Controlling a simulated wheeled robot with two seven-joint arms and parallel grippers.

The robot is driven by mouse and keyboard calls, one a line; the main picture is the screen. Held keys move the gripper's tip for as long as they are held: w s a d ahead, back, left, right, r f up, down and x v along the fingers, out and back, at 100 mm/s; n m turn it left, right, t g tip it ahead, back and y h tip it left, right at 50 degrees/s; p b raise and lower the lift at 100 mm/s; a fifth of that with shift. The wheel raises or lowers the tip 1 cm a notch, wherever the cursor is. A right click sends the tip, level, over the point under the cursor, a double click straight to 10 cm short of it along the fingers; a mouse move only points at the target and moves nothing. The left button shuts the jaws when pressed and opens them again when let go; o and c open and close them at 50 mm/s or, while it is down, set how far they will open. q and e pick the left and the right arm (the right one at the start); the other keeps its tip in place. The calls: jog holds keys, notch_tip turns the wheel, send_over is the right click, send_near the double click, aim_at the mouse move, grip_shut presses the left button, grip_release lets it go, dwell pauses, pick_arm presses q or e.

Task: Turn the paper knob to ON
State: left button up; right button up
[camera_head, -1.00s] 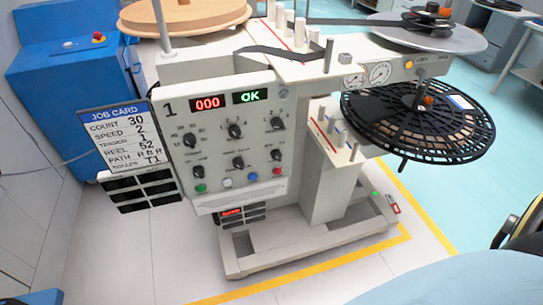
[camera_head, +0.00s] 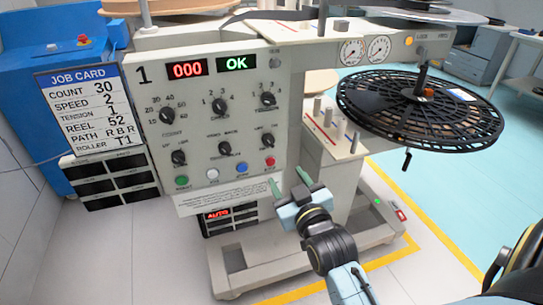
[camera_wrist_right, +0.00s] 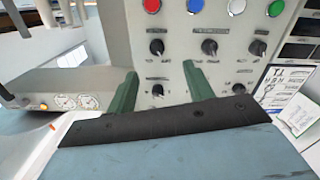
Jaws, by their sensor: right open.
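The control panel (camera_head: 220,120) of the rewind station faces me, with a top row and a lower row of black knobs. The lower row has a left knob (camera_head: 178,157), a middle knob (camera_head: 225,148) and a right knob (camera_head: 267,141). Their labels are too small to tell which is the paper knob. My right gripper (camera_head: 289,183) is open and empty, its green fingers just below and right of the panel's lower right corner. In the right wrist view the panel appears upside down, and the gripper (camera_wrist_right: 160,88) points at its knobs. My left gripper is not in view.
Green, white, blue and red buttons (camera_head: 270,161) line the panel below the knobs. A job card (camera_head: 88,110) hangs at left. A black spoked reel (camera_head: 420,108) juts out at right. Displays read 000 and OK.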

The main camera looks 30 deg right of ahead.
jog(key=r, duration=0.1)
jog(key=b, duration=0.3)
send_near(271, 143)
jog(key=x, duration=0.6)
jog(key=shift+w+f, duration=0.1)
jog(key=shift+b+x, duration=0.35)
jog(key=shift+x, duration=0.55)
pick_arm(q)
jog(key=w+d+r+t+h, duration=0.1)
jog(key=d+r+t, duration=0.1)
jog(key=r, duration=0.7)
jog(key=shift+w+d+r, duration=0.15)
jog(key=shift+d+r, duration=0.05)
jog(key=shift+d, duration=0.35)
pick_arm(e)
jog(key=shift+w+d, duration=0.1)
jog(key=shift+w, duration=0.4)
